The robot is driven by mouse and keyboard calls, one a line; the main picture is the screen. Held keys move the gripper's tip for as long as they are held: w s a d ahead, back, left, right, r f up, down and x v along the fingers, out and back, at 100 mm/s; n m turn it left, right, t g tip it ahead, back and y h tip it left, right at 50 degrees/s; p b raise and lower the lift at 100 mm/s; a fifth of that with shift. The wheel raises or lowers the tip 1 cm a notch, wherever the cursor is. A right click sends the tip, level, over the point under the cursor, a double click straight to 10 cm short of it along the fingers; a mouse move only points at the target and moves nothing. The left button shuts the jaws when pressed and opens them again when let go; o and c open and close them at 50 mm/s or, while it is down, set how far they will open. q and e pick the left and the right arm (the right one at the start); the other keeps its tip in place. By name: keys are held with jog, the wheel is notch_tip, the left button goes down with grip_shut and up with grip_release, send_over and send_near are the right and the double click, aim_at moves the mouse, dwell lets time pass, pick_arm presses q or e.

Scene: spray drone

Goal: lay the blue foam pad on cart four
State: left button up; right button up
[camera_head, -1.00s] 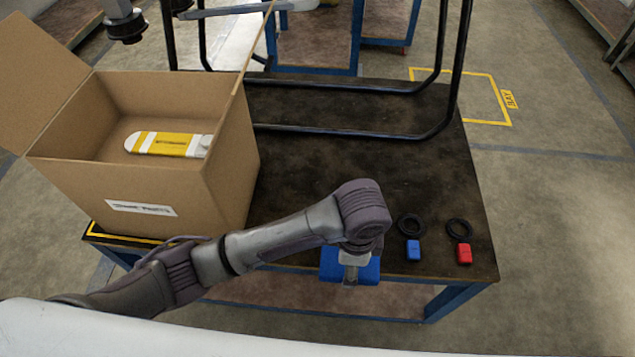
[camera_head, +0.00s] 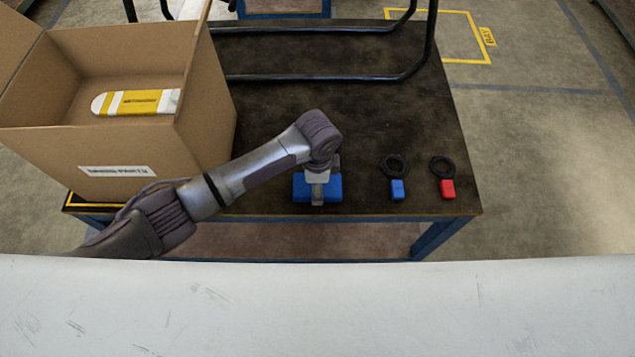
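The blue foam pad (camera_head: 300,188) is a small blue block near the front edge of the dark-topped table. My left gripper (camera_head: 318,198) comes down over its middle and appears shut on it, with blue showing on both sides. The fingertips are partly hidden by the wrist above. I cannot tell whether the pad touches the tabletop. I see no label for cart four. My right gripper is not in view.
On the dark table (camera_head: 290,115), an open cardboard box (camera_head: 205,125) holds a yellow-and-white item (camera_head: 135,102). A black tube frame (camera_head: 330,78) stands at the back. Blue (camera_head: 397,189) and red (camera_head: 447,188) tags with black rings lie right. The table's middle is clear.

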pick_arm(q)
jog(key=o, duration=0.7)
jog(key=shift+f, duration=0.1)
jog(key=shift+o, duration=0.2)
notch_tip(320, 180, up, 12)
jog(key=p, duration=0.1)
dwell(0.5)
